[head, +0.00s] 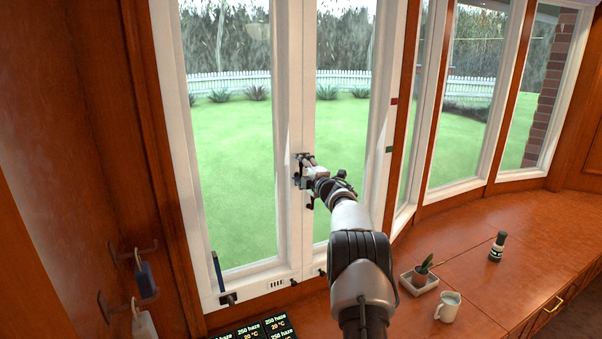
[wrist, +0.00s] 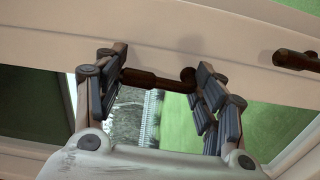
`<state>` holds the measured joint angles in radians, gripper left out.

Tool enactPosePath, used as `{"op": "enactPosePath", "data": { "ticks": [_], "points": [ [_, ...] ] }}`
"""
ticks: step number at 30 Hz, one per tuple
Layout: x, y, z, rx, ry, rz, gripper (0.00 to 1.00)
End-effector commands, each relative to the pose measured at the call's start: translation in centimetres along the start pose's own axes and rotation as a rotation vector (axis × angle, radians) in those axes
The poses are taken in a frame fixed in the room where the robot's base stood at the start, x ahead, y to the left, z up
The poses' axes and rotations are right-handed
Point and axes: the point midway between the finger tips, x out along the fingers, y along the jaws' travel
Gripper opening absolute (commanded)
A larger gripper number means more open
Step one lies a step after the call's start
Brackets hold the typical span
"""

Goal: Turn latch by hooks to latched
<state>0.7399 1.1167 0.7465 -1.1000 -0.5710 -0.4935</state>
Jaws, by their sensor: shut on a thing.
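The dark bronze latch handle (wrist: 158,82) sits on the white window stile between my finger pads. It lies lengthwise across the gap between the pads. My gripper (wrist: 162,88) is shut on it. In the head view my gripper (head: 303,169) is at the middle stile of the window (head: 296,120), and the arm hides part of the fitting. Two wall hooks (head: 137,250) are on the wood panel at the left, with a blue tag-like item (head: 146,280) hanging. I cannot tell whether the latch is latched.
A second dark fitting (wrist: 297,60) is on the same stile. A plant tray (head: 419,286), a mug (head: 448,307) and a dark bottle (head: 497,246) stand on the wooden counter at right.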

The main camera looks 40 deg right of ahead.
Motion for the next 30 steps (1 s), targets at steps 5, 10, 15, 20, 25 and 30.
{"op": "enactPosePath", "data": {
  "ticks": [5,10,15,20,25,30],
  "points": [
    [-0.08,1.51,0.21,-0.053,-0.004,0.021,0.20],
    [-0.06,1.55,0.18,-0.072,-0.003,0.021,0.20],
    [-0.04,1.57,0.12,-0.075,-0.002,0.021,0.20],
    [-0.03,1.57,0.07,-0.075,-0.001,0.021,0.20],
    [-0.02,1.56,0.05,-0.075,0.000,0.021,0.73],
    [-0.02,1.34,0.06,-0.073,0.000,0.018,0.79]
  ]
}}
